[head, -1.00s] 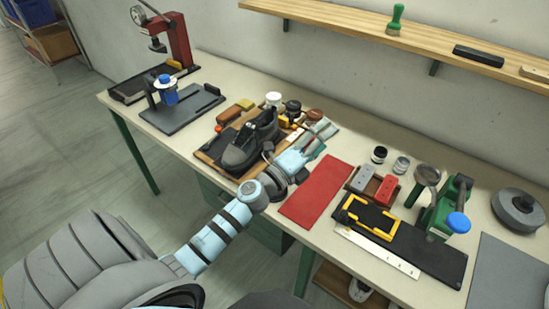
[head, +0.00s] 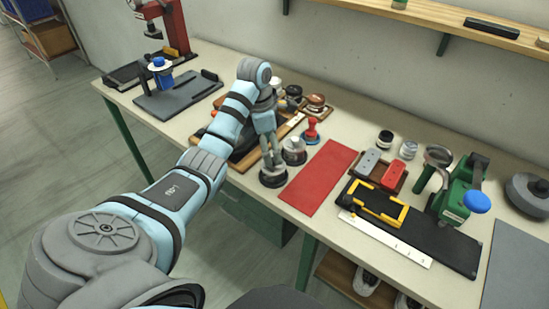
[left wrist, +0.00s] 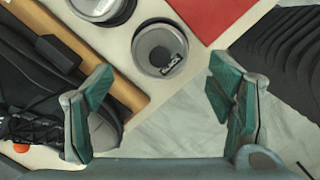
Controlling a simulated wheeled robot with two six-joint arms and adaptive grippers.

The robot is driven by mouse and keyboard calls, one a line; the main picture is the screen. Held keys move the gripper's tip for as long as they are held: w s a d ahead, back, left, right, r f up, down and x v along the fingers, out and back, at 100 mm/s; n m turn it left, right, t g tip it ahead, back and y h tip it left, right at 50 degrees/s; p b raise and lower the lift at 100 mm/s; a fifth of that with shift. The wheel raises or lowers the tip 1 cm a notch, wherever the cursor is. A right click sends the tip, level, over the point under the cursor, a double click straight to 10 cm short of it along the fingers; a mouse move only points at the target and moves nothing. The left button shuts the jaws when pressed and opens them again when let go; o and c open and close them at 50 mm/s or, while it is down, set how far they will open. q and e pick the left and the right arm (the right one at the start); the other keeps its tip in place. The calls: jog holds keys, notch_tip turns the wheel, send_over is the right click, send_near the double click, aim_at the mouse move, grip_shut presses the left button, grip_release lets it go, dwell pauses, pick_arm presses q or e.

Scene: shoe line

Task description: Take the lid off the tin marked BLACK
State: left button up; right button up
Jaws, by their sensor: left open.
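A round tin with a dark rim and grey lid (head: 273,178) stands near the table's front edge. My right gripper is not in view.
A red mat (head: 320,177) lies right of the tins. A red-handled tool (head: 311,131) stands behind them. The black shoe (left wrist: 35,85) and its wooden board (left wrist: 95,60) are to the left, mostly hidden by my arm in the head view. The table's front edge is close.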

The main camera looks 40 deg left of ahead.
aim_at(272, 158)
pick_arm(q)
jog(key=f, duration=0.2)
jog(key=f+b, duration=0.1)
jog(key=f, duration=0.1)
jog(key=shift+w+d+f, duration=0.2)
jog(key=shift+f, duration=0.2)
jog(key=shift+s, duration=0.1)
jog(key=c, duration=1.8)
